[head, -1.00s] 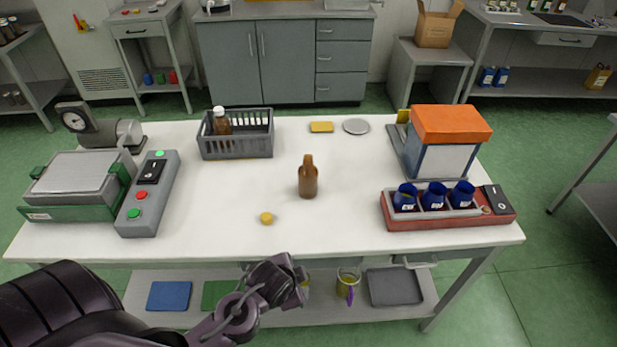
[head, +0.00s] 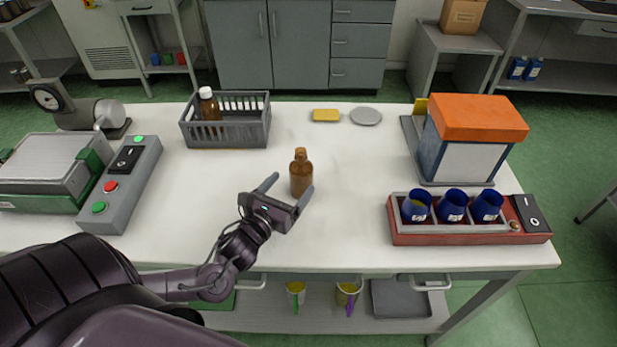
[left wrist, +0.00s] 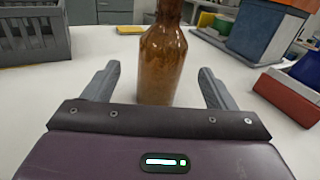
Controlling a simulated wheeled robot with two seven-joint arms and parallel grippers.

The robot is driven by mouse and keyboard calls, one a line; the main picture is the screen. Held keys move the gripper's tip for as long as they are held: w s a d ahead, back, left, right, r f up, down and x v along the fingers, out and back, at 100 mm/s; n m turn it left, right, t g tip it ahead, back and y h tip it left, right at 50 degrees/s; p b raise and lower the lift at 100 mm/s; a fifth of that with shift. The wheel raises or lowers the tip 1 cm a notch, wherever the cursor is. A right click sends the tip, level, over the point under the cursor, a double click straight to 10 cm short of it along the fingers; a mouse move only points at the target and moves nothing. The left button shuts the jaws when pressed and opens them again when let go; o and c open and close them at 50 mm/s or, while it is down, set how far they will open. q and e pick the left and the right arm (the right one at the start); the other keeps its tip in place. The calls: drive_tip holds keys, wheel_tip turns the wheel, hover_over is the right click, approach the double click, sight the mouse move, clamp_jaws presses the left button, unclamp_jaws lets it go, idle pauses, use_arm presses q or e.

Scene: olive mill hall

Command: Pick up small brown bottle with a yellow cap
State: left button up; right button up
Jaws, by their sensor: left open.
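A small brown bottle (head: 301,176) stands upright in the middle of the white table. Its top looks brown in the head view; I see no yellow cap on it. In the left wrist view the bottle (left wrist: 163,62) is centred at the fingertips, its top cut off by the frame. My left gripper (head: 287,190) is open on the near side of the bottle. Its fingers are spread to the left and right of the bottle, with a gap on each side. My right gripper is not in view.
A grey crate (head: 228,142) at the back left holds a brown bottle with a white cap (head: 208,103). A red rack (head: 400,237) with blue cups and an orange-topped machine (head: 479,118) stand right. A grey control box (head: 121,198) stands left.

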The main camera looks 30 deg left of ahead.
sight(305, 166)
use_arm(q)
drive_tip(key=shift+w+a+m, duration=0.15)
drive_tip(key=shift+w+m, duration=0.05)
drive_tip(key=shift+m, duration=0.2)
drive_tip(key=shift+w+r, duration=0.25)
drive_tip(key=shift+w, duration=0.05)
drive_tip(key=shift+w+r+p, duration=0.1)
drive_tip(key=shift+w+p, duration=0.25)
drive_tip(key=shift+w, duration=0.45)
drive_tip(key=w+p, duration=0.1)
drive_tip(key=w, duration=0.3)
drive_tip(key=shift+w, duration=0.5)
drive_tip(key=c, duration=1.3)
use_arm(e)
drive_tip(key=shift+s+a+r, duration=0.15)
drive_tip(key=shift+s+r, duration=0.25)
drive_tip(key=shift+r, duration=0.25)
